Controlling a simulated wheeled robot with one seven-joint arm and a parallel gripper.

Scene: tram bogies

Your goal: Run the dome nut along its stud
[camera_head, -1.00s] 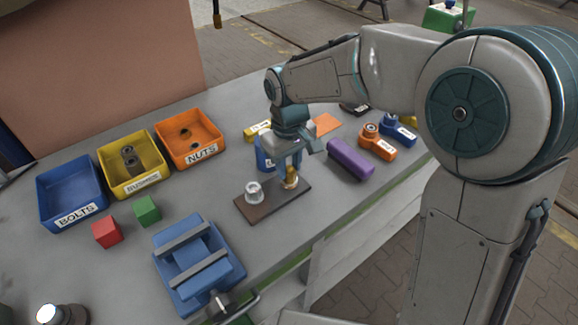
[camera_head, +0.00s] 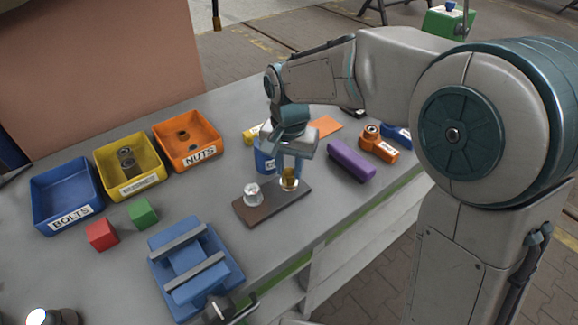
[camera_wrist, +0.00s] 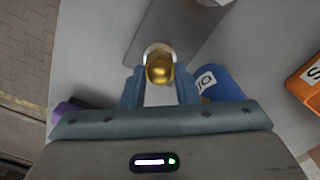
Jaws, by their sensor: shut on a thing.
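The brass dome nut (camera_head: 289,181) is at the right end of a dark brown plate (camera_head: 250,211) on the bench. In the wrist view the gold nut (camera_wrist: 160,70) shows from above, between my two fingers. My gripper (camera_head: 289,170) points down over it and is shut on the nut. The stud under the nut is hidden. A silvery part (camera_head: 252,193) stands on the left half of the plate, apart from my gripper.
A blue vise (camera_head: 195,265) stands in front of the plate. A blue container (camera_head: 264,162) is close behind my gripper. A purple block (camera_head: 351,160) lies to the right. Bins for bolts (camera_head: 50,212) and nuts (camera_head: 213,138) stand at the left.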

